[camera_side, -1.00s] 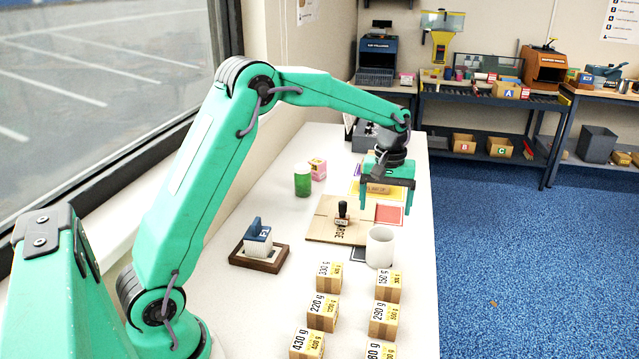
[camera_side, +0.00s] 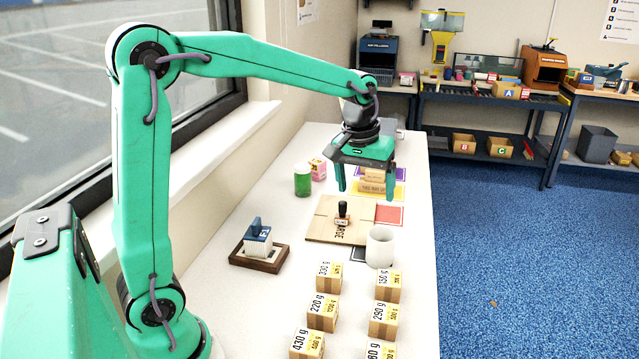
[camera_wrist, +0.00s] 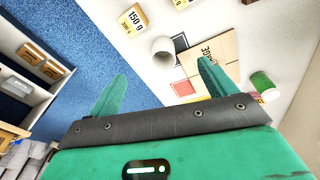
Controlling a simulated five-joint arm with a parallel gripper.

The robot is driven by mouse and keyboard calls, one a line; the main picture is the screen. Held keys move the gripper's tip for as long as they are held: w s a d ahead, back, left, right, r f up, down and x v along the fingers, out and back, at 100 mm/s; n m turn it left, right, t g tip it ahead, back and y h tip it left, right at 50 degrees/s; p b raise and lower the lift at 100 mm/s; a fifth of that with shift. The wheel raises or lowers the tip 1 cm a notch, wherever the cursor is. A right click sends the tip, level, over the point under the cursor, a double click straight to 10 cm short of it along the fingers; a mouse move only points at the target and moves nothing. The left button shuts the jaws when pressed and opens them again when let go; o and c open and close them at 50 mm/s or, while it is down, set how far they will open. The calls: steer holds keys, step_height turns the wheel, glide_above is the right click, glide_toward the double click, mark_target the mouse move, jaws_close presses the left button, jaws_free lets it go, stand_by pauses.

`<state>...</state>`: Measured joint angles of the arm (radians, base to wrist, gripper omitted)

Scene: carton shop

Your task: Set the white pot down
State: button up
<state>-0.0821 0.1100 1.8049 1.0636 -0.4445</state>
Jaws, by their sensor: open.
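The white pot (camera_side: 380,247) stands upright on the white table, just right of the flat cardboard sheet (camera_side: 322,226). It also shows in the wrist view (camera_wrist: 163,50), where its round opening is visible. My gripper (camera_side: 366,190) is open and empty, with its fingers pointing down. It hangs above the far part of the table, beyond the pot and apart from it. In the wrist view both fingers of my gripper (camera_wrist: 160,85) are spread wide with nothing between them.
Several weight-marked boxes (camera_side: 330,280) stand at the near end of the table. A stamp (camera_side: 342,215) stands on the cardboard. A red square (camera_side: 389,215) lies behind the pot.

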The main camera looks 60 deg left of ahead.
steer(key=s+d+m+t, duration=0.1)
steer(key=s+m+t, duration=0.1)
steer(key=s, duration=0.8)
steer(key=s+d+r+m+t, duration=0.1)
steer(key=s+m, duration=0.3)
steer(key=s, duration=0.6)
steer(key=shift+s+d+t, duration=0.15)
steer(key=shift+d+t, duration=0.25)
steer(key=shift+d, duration=0.35)
